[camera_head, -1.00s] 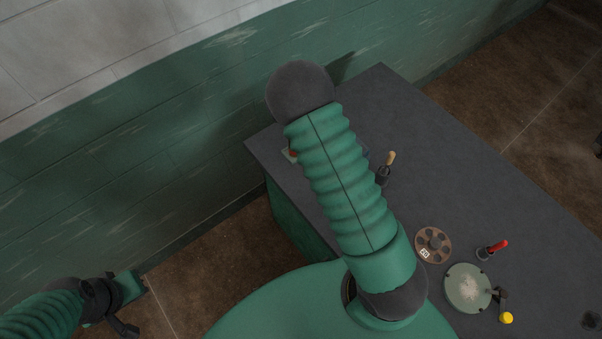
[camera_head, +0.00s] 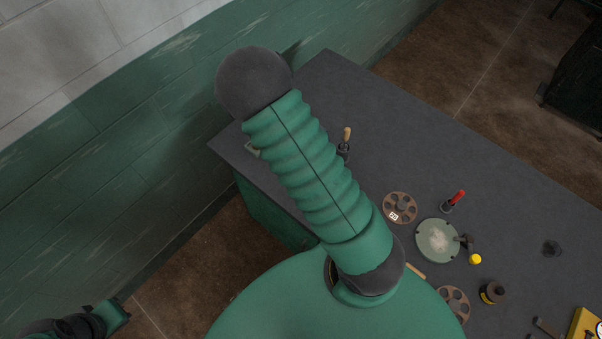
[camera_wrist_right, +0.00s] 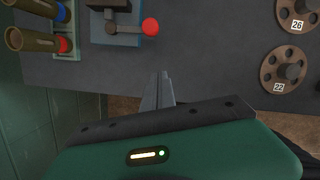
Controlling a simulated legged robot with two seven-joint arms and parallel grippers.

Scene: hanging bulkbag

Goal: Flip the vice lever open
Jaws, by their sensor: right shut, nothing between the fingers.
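The vice (camera_wrist_right: 109,17) shows at the top of the right wrist view as a grey and dark block with a blue part. Its lever (camera_wrist_right: 126,28) is a grey bar running right to a red ball (camera_wrist_right: 150,26). My right gripper (camera_wrist_right: 162,75) is shut and empty, with its fingertips below the red ball in the picture and apart from it. In the head view my right arm hides this gripper and the vice. Part of my left arm's end (camera_head: 100,320) shows at the lower left, away from the table; its fingers are not clear.
The grey table (camera_head: 400,130) carries wheels (camera_head: 400,208), a red-handled clamp (camera_head: 453,201), a green disc (camera_head: 437,240) and a wooden-handled tool (camera_head: 346,140). A green wall (camera_head: 100,190) stands at the left. Two brown cylinders (camera_wrist_right: 38,41) lie left of the vice.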

